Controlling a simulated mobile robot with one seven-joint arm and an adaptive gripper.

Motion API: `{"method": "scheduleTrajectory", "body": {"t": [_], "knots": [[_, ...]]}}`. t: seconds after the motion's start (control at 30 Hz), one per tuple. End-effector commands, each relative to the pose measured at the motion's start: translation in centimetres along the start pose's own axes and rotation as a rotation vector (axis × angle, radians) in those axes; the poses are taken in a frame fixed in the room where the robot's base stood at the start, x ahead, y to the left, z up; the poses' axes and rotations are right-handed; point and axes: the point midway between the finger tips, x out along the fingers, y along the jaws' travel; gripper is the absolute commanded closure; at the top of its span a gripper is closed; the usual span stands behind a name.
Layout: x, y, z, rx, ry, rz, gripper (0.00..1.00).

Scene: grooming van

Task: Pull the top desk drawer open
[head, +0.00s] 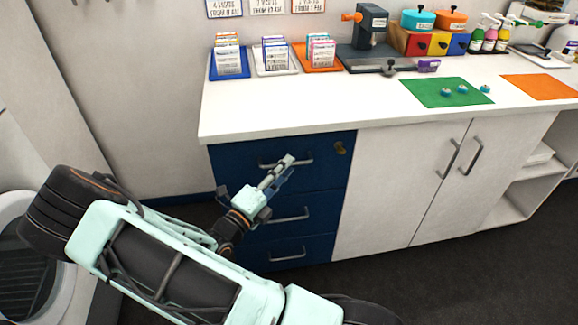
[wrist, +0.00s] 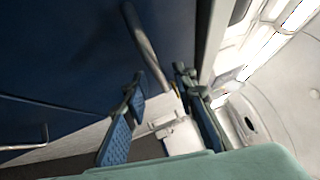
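The desk's top drawer (head: 235,157) is the uppermost of three dark blue drawers under the left end of the white counter. Its front looks flush with the cabinet. Its grey bar handle (head: 302,161) is partly hidden behind my gripper (head: 286,166). In the wrist view the handle (wrist: 147,45) runs slantwise from the top toward the gap between my fingertips (wrist: 160,78). My gripper is open, with its two fingers apart on either side of the handle's lower end. I cannot tell whether either finger touches the handle.
A brass-coloured fitting (head: 340,148) sits at the drawer's upper right. The middle handle (head: 290,217) and bottom handle (head: 288,256) are below. White cupboard doors (head: 395,185) stand to the right. The white counter edge (head: 290,132) overhangs above, with card trays on top. Dark floor is clear in front.

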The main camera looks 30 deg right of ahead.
Motion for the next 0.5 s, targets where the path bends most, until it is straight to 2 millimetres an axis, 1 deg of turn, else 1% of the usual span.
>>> {"method": "scheduleTrajectory", "body": {"t": [0.03,0.1,0.2,0.5], "knots": [[0.7,0.1,0.0,0.001,0.001,-0.001,0.75],[1.3,0.0,0.0,0.002,0.002,-0.001,0.75],[1.8,0.0,0.0,0.002,0.000,0.001,0.75],[2.0,0.0,0.0,0.002,0.000,0.000,0.76]]}}
